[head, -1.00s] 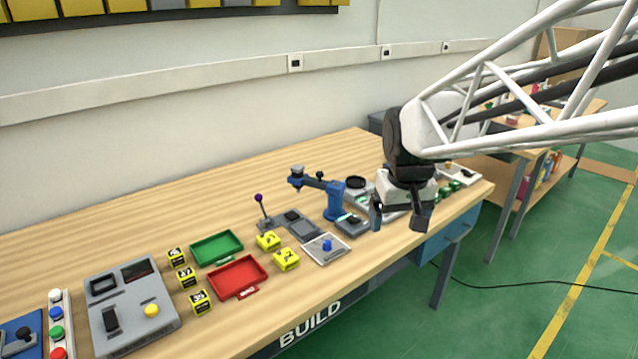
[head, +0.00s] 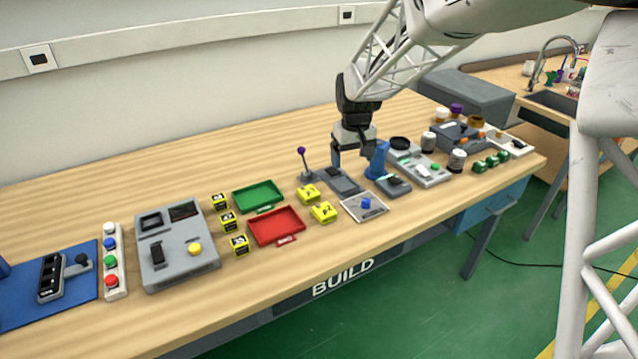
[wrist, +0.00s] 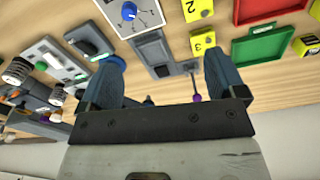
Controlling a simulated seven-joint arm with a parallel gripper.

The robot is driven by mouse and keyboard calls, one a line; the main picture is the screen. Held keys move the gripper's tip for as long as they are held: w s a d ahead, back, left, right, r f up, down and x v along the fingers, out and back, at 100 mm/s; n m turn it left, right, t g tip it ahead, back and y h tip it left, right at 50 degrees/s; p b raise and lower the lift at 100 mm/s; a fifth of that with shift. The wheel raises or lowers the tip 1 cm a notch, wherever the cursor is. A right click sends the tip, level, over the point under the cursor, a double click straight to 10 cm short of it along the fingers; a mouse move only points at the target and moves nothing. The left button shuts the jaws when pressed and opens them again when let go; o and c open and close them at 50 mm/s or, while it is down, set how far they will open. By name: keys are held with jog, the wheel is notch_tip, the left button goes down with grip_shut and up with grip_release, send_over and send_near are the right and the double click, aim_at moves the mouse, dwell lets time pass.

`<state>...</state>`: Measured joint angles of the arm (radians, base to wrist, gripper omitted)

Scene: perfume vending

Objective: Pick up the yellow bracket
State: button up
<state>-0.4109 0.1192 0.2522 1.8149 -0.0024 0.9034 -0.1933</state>
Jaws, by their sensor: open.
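Two yellow bracket-like blocks with dark marks lie on the bench right of the trays. The farther yellow bracket (head: 308,193) is beside the green tray, and the nearer yellow bracket (head: 323,212) is beside the red tray. In the wrist view, one yellow bracket (wrist: 203,43) shows a "3", and the other yellow bracket (wrist: 198,10) is at the top edge. I cannot tell which one is meant. My gripper (head: 353,160) is open and empty, above the bench to the right of and behind both. Its blue fingers (wrist: 162,75) stand apart in the wrist view.
The green tray (head: 258,193), red tray (head: 277,226) and several yellow-black cubes (head: 228,222) lie left. The bench's front strip is clear.

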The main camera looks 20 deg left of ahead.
jog(key=n, duration=0.2)
send_over(308, 189)
jog(key=shift+g, duration=0.3)
jog(key=f, duration=1)
jog(key=shift+s+d+f, duration=0.25)
jog(key=shift+s, duration=0.15)
jog(key=shift+f, duration=1.3)
jog(key=shift+a+f, duration=0.1)
jog(key=shift+f, duration=2.5)
jog(key=c, duration=1.2)
